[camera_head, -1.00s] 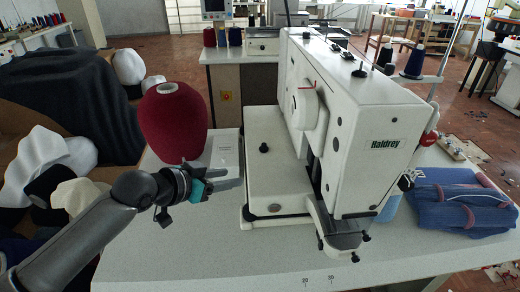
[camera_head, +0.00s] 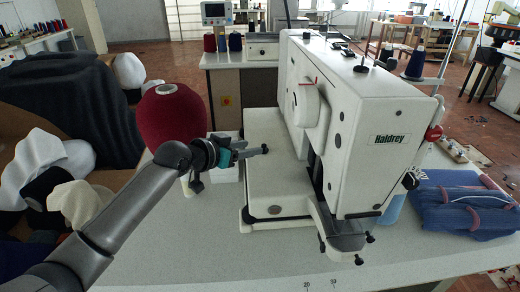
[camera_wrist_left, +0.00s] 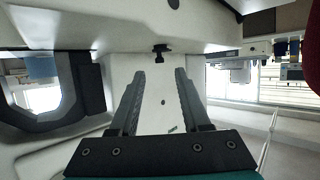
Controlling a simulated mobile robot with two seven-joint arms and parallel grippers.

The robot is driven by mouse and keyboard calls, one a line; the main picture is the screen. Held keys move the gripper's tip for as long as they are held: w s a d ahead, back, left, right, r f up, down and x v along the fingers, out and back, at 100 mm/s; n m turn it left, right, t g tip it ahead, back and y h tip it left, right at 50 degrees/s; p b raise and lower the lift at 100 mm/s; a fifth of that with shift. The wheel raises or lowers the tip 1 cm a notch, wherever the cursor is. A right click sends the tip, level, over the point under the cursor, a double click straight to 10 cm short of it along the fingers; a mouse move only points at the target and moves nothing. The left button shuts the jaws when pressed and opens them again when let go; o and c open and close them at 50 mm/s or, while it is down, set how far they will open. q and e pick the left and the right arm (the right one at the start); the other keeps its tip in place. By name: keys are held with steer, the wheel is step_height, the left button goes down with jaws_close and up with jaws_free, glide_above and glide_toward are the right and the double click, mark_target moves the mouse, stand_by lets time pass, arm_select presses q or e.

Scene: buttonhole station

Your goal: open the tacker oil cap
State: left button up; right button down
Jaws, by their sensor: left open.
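The white tacker (camera_head: 372,155) marked "Haldrey" stands on the table. A small black knob-like cap (camera_head: 265,149) sits on its flat bed to the left of the head; I take it as the oil cap. My left gripper (camera_head: 257,151) reaches in from the left over the bed, its fingertips close to the cap. In the left wrist view the gripper (camera_wrist_left: 159,75) is open, its two fingers apart and empty. The black cap (camera_wrist_left: 160,50) shows just beyond and between the fingertips there. Contact cannot be made out. My right gripper is not in view.
A large red thread cone (camera_head: 170,118) stands left, behind my left arm, with a white box (camera_head: 226,172) beside it. Folded blue denim (camera_head: 465,200) lies right of the tacker. The table front (camera_head: 260,268) is clear.

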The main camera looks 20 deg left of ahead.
mark_target(263, 146)
arm_select(q)
steer(key=b+x, duration=0.1)
steer(key=x, duration=0.3)
steer(key=shift+w+d+f, duration=0.2)
steer(key=shift+w+f, duration=0.05)
steer(key=shift+w, duration=0.25)
steer(key=shift+w+d+f, duration=0.1)
steer(key=shift+w, duration=0.1)
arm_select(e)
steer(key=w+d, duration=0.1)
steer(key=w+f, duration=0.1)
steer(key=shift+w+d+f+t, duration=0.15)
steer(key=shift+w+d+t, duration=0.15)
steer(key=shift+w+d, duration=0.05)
arm_select(q)
steer(key=shift+c, duration=0.2)
steer(key=c, duration=0.3)
jaws_close()
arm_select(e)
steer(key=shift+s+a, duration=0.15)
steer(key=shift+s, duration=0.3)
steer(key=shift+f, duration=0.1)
